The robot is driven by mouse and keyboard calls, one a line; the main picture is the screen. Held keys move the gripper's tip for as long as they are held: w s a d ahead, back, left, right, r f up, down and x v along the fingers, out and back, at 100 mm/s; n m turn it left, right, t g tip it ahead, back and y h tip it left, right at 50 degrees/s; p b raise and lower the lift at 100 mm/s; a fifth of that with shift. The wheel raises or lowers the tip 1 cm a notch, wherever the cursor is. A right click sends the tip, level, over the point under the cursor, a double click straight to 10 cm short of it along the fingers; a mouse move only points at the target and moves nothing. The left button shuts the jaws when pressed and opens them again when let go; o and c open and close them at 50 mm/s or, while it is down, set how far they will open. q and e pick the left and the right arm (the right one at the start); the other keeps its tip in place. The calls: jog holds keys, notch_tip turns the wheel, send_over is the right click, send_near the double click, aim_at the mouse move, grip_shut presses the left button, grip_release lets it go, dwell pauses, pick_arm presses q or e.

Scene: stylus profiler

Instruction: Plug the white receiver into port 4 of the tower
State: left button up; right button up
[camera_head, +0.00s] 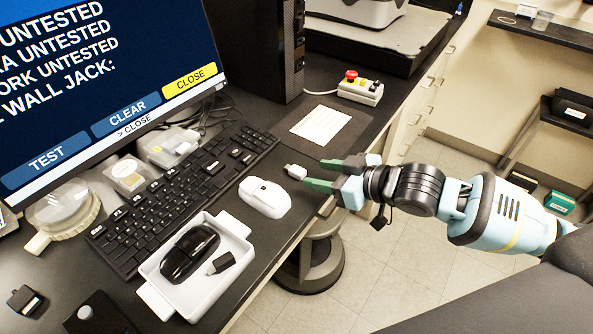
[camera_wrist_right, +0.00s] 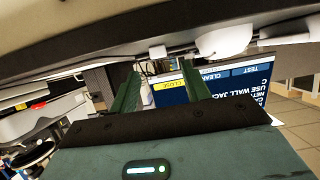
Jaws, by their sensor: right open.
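The small white receiver (camera_head: 295,171) lies on the dark desk near its front edge, beyond the white mouse (camera_head: 263,197). My right gripper (camera_head: 314,174) is open, with its green fingers just right of the receiver and a small gap between them. In the right wrist view, a small white piece that looks like the receiver (camera_wrist_right: 157,51) shows ahead, between the two finger lines. The black tower (camera_head: 254,45) stands at the back of the desk beside the monitor. Its ports, including port 4, cannot be made out. My left gripper is not in view.
A white tray (camera_head: 247,246) holds a black mouse (camera_head: 190,253) and a dark receiver (camera_head: 221,263). The keyboard (camera_head: 183,190) lies behind. A card on a dark pad (camera_head: 343,137) and a button box with a red button (camera_head: 360,88) sit right of the tower.

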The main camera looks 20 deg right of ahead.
aim_at(301, 171)
jog(key=shift+x, duration=2.6)
jog(key=shift+f, duration=0.1)
jog(key=shift+c, duration=0.5)
grip_shut()
